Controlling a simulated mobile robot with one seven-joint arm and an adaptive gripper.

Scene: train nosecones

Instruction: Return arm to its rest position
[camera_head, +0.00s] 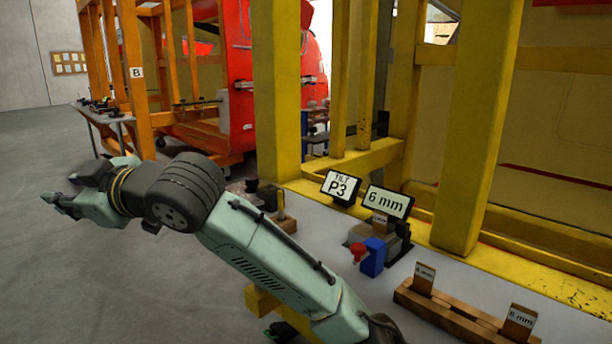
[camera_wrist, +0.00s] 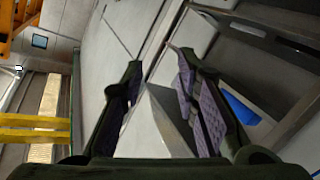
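My arm stretches from the lower middle of the head view toward the left, over the grey floor. My gripper (camera_head: 62,205) is at its far end, left of the work table and clear of it. In the wrist view my gripper (camera_wrist: 160,72) shows two dark fingers with purple pads. They stand apart, with nothing held between them.
The table carries a "TILT P3" sign (camera_head: 341,186), a "6 mm" display (camera_head: 388,202), a blue and red tool (camera_head: 373,257) and a wooden block holder (camera_head: 452,318). A yellow frame (camera_head: 277,90) rises behind it. Open floor (camera_head: 60,290) lies at left.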

